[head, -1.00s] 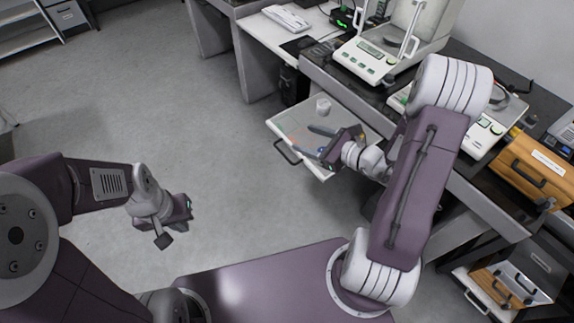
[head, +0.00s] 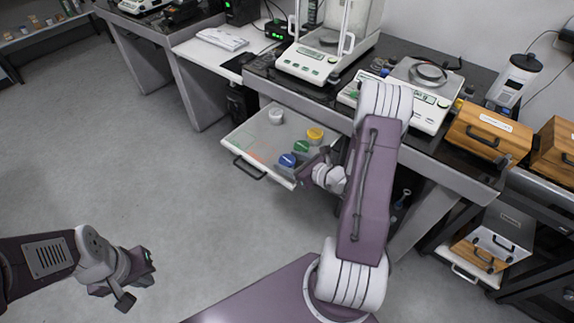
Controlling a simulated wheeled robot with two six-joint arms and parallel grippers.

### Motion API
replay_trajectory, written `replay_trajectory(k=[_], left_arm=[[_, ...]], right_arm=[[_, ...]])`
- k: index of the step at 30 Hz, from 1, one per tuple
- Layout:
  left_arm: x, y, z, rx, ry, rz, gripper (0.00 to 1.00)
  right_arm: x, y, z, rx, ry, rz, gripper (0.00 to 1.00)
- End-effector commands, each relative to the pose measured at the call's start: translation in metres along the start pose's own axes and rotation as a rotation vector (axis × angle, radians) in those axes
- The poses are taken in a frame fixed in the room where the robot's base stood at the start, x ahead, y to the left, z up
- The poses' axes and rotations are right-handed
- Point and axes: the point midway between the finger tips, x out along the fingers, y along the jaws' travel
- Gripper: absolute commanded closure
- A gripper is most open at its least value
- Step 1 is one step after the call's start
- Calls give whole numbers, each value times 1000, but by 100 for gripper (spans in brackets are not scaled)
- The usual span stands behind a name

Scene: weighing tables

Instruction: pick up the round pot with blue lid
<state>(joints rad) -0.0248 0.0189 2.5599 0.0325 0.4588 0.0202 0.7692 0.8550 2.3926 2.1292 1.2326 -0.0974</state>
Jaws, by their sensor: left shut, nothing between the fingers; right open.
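The round pot with the blue lid (head: 287,160) stands in the front part of an open drawer (head: 240,138). A pot with a green lid (head: 301,147) and one with a yellow lid (head: 315,134) stand behind it, and a white-lidded pot (head: 276,116) is at the back left. My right gripper (head: 318,157) is open and empty, at the drawer's right edge, just right of the blue-lidded pot and apart from it. Its fingers are partly hidden by its own body. My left gripper (head: 124,298) is shut and empty, low over the floor at the left, far from the drawer.
The drawer has a dark front handle (head: 250,168). Balances (head: 325,50) stand on the dark worktop above it. Wooden boxes (head: 487,133) stand at the right. The floor (head: 140,170) left of the drawer is clear.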

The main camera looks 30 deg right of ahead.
Motion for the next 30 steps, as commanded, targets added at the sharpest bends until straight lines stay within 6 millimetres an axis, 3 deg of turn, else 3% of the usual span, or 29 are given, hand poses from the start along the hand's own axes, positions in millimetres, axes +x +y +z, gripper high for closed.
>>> replay_trajectory(k=[6,14,20,30], left_arm=[[7,0,1,0,0,0,100],[6,0,1,0,0,0,100],[6,0,1,0,0,0,100],[3,0,0,0,0,0,100]], right_arm=[[38,1,-2,-2,0,4,40],[43,1,-1,-1,0,2,40],[42,1,-1,-1,0,2,93],[39,1,8,-2,-2,2,94]])
